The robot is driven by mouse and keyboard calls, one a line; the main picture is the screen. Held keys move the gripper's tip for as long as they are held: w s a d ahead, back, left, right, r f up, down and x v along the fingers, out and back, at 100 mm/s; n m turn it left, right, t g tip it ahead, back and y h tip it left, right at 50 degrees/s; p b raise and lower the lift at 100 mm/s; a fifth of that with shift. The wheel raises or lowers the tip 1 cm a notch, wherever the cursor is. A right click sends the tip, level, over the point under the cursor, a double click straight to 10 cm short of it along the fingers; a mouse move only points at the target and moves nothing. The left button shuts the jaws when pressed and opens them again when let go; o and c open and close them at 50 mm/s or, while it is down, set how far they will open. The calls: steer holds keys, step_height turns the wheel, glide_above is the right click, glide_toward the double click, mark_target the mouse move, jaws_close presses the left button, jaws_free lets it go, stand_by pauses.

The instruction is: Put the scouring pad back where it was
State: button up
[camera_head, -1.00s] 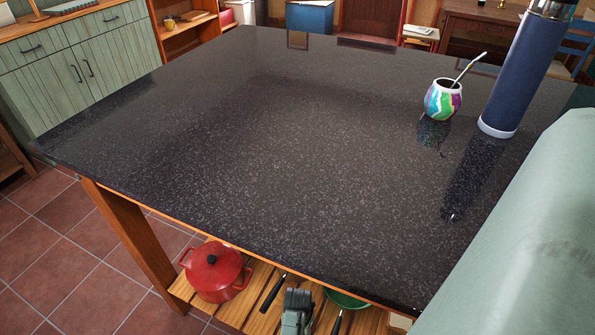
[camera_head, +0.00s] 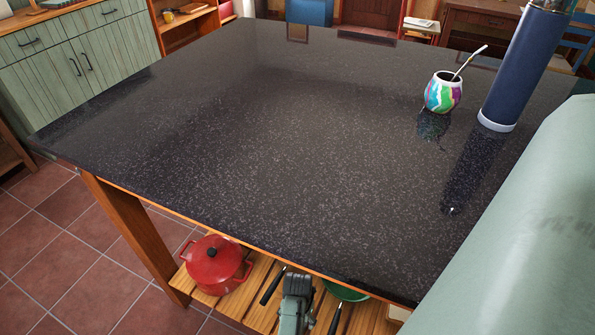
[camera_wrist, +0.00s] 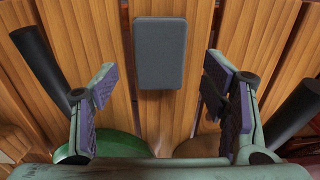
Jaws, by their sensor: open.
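A dark grey rectangular block that looks like the scouring pad (camera_wrist: 160,52) lies flat on wooden slats (camera_wrist: 85,35) in the wrist view. My gripper (camera_wrist: 160,82) is open, with one finger on each side of the picture and nothing between the pads that I can see held. The grey pad appears ahead of the fingertips, centred between them; the exact gap is unclear. In the head view my gripper (camera_head: 296,300) is low by the slatted shelf under the dark table, and the pad is not visible there.
A red pot (camera_head: 215,266) stands on the lower shelf to the left. A green bowl (camera_wrist: 110,146) and dark handles (camera_wrist: 40,58) lie close around my gripper. The dark speckled tabletop (camera_head: 260,130) overhangs the shelf, bearing a colourful mate cup (camera_head: 443,95) and a blue flask (camera_head: 520,70).

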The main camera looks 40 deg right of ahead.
step_height(320, 180, up, 8)
steer(key=shift+f, duration=0.15)
